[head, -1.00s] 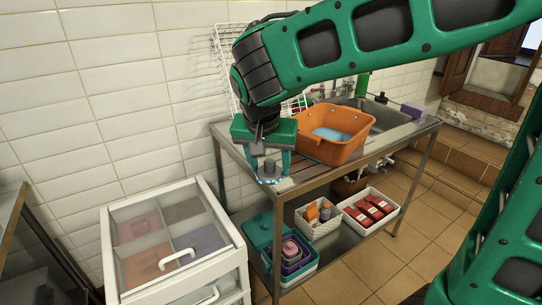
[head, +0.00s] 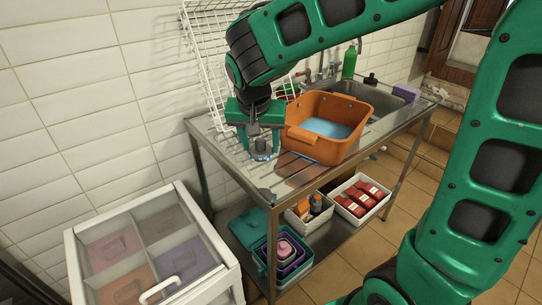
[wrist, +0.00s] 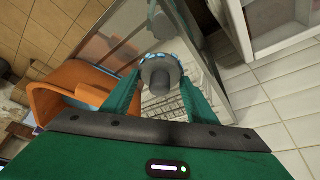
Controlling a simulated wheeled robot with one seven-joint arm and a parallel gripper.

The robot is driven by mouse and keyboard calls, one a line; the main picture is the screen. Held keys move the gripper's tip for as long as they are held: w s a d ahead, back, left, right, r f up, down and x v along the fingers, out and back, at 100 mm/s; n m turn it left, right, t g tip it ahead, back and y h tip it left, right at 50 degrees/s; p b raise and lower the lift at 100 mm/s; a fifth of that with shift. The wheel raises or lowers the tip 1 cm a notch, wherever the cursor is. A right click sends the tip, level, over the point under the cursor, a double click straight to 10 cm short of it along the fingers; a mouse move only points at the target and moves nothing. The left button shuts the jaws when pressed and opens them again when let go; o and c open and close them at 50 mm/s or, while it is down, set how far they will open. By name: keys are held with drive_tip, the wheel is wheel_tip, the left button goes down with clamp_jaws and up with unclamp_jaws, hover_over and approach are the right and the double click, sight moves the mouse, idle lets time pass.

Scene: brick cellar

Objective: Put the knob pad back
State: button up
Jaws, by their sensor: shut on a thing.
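The knob pad (head: 262,156) is a small grey knob on a round base with a blue-and-white rim. My gripper (head: 261,146) is shut on it at the left end of the steel sink counter (head: 262,178), left of the orange basin. In the wrist view the knob pad (wrist: 160,77) sits between the two green fingers of my gripper (wrist: 160,84), with its rim showing beyond the knob. I cannot tell whether its underside touches the counter.
The orange basin (head: 301,136) holds blue water close to the right of my gripper. A white wire rack (head: 203,50) stands behind. A white drawer cabinet (head: 226,262) with a clear top is at lower left. Bins, including a white bin with red packs (head: 341,207), fill the lower shelf.

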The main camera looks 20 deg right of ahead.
drive_tip(key=w+d+f, duration=0.2)
drive_tip(key=d, duration=0.1)
drive_tip(key=w+d+f, duration=0.1)
drive_tip(key=shift+d+f, duration=0.25)
drive_tip(key=shift+d, duration=0.15)
drive_tip(key=shift+f, duration=2)
drive_tip(key=o, duration=0.9)
drive_tip(key=shift+f, duration=0.1)
drive_tip(key=v, duration=1.2)
